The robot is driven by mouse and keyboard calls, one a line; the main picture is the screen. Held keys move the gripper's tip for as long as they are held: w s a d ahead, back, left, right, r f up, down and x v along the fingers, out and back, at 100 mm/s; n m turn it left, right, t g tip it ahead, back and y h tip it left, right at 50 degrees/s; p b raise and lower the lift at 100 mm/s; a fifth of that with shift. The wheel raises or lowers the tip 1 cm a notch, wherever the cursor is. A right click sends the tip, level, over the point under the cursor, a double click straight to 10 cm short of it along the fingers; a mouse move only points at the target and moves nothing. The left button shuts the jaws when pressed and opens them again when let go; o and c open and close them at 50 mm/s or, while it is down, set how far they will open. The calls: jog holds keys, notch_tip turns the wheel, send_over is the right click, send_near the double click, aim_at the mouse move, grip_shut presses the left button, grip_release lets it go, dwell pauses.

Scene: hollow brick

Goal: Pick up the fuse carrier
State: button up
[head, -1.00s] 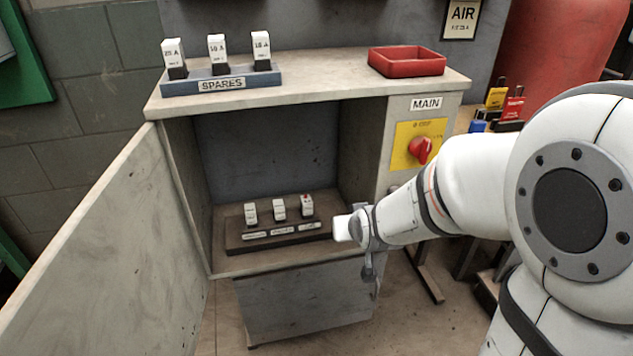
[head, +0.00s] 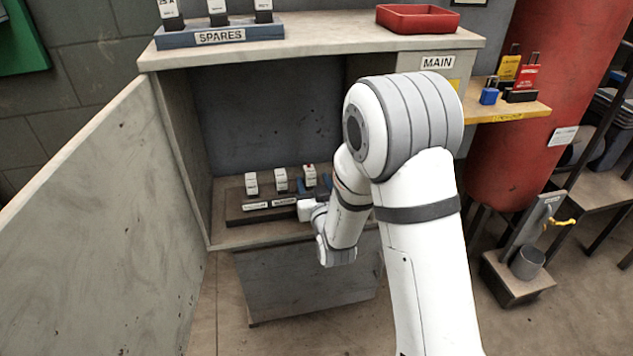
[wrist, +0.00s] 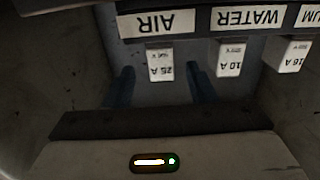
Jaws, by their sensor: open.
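Three white fuse carriers stand in a dark block (head: 236,218) on the cabinet floor: a left one (head: 251,183), a middle one (head: 281,180) and a right one (head: 310,175) with a red mark on top. In the wrist view, upside down, the carrier at the AIR label reads 25 A (wrist: 160,65), the WATER one reads 10 A (wrist: 230,60), and a third reads 16 A (wrist: 287,56). My gripper (wrist: 160,82) is open, with one blue finger to each side of the AIR carrier. In the head view my gripper (head: 312,187) is at the right carrier. Contact cannot be told.
The cabinet's open door (head: 100,210) stands at the left and its right wall is beside my arm. On top are a SPARES rack (head: 220,34) with spare carriers and a red tray (head: 417,18). A yellow-edged shelf (head: 520,112) with padlocks is at the right.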

aim_at(312, 176)
jog(key=x, duration=0.4)
jog(key=shift+w+a+r, duration=0.1)
jog(key=shift+w+r, duration=0.05)
jog(key=shift+w, duration=0.2)
grip_shut()
jog(key=shift+r, duration=0.1)
